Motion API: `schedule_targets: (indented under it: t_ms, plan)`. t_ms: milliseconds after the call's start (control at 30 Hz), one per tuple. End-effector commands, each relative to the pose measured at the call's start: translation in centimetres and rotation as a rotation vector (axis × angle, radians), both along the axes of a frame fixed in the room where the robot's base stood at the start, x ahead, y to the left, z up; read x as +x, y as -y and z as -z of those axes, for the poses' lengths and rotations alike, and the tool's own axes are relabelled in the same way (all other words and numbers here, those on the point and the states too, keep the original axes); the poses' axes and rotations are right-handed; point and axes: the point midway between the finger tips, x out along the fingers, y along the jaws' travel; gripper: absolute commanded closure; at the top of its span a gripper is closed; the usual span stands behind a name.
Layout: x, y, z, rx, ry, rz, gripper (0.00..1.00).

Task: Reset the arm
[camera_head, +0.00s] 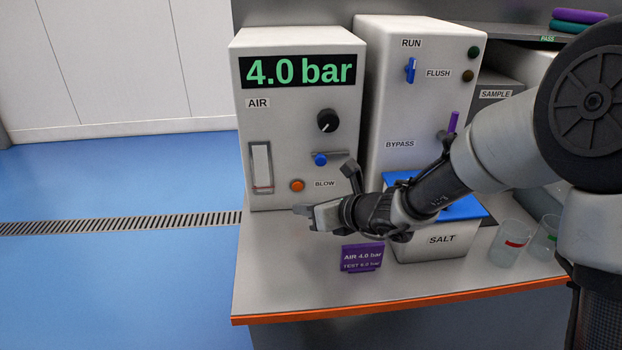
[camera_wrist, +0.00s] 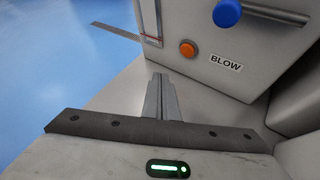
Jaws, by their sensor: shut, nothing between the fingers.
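My gripper (camera_head: 301,211) is at the end of my arm, in front of the lower part of the AIR box (camera_head: 290,130). Its fingers are shut with nothing between them. In the wrist view the closed fingers (camera_wrist: 161,82) point toward the foot of the AIR box, below and left of the orange BLOW button (camera_wrist: 187,48). My gripper appears apart from the button. My arm reaches in from the right, across the front of the SALT tub (camera_head: 440,241) and its blue lid (camera_head: 462,208), hiding part of them.
The AIR display reads 4.0 bar. A second box (camera_head: 415,100) carries a blue switch and a purple lever. A small purple sign (camera_head: 361,257) stands on the bench (camera_head: 290,285). Two glass beakers (camera_head: 511,243) stand at right. The bench's front left is clear.

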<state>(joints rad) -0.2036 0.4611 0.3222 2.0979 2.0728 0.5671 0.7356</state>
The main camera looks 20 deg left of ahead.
Motion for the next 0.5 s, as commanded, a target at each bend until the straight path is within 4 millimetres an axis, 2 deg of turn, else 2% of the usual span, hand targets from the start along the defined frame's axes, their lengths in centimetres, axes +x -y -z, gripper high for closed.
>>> schedule_targets:
  t_ms: [167,267,367,467,500]
  plan:
    - [0.0,0.1,-0.2,-0.003,0.011,-0.007,1.00]
    - [-0.5,0.8,-1.8,-0.038,0.097,-0.068,1.00]
    - [-2.0,2.9,-4.8,-0.133,0.288,-0.210,1.00]
    - [-4.7,6.4,-7.8,-0.293,0.542,-0.418,1.00]
    - [-5.9,8.1,-8.7,-0.370,0.643,-0.508,1.00]
